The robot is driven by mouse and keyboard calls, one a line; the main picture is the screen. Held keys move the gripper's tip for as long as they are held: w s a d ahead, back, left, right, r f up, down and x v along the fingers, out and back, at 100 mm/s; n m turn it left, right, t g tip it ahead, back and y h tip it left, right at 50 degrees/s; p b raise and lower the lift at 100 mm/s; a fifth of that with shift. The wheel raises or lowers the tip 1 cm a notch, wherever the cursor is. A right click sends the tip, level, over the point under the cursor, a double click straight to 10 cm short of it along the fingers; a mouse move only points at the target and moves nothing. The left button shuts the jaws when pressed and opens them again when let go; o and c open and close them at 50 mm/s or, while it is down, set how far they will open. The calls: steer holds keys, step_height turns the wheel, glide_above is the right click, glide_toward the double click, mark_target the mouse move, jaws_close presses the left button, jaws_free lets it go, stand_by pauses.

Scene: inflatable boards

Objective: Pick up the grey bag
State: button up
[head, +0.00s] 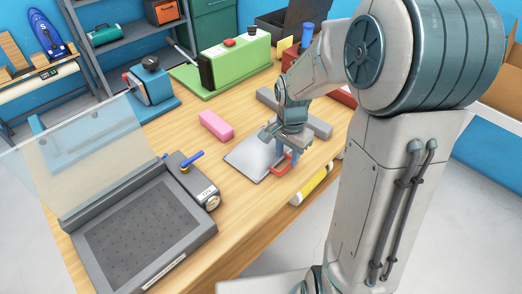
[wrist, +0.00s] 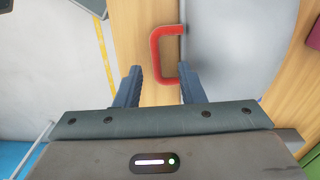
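A flat grey bag (head: 250,157) with a red handle (head: 281,166) lies near the right edge of the wooden workbench. In the wrist view the bag (wrist: 235,50) is at the upper right and its red handle (wrist: 154,52) sticks out to the left. My gripper (head: 286,150) is over the handle side of the bag and hides part of it. In the wrist view my gripper (wrist: 158,80) has its fingers apart, with the near end of the handle between the fingertips in the picture. The height gap is hard to tell. Nothing is held.
A pink block (head: 216,125) and a grey bar (head: 296,112) lie near the bag. A grey machine with a raised clear lid (head: 135,235) stands front left. A green machine (head: 235,62) and a blue one (head: 150,84) stand behind. A yellow-marked roll (head: 314,184) is at the bench's right edge.

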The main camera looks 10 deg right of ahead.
mark_target(287, 166)
steer(key=f, duration=0.4)
steer(key=shift+s+d+f, duration=0.1)
steer(key=shift+s+d, duration=0.05)
steer(key=shift+s, duration=0.05)
jaws_close()
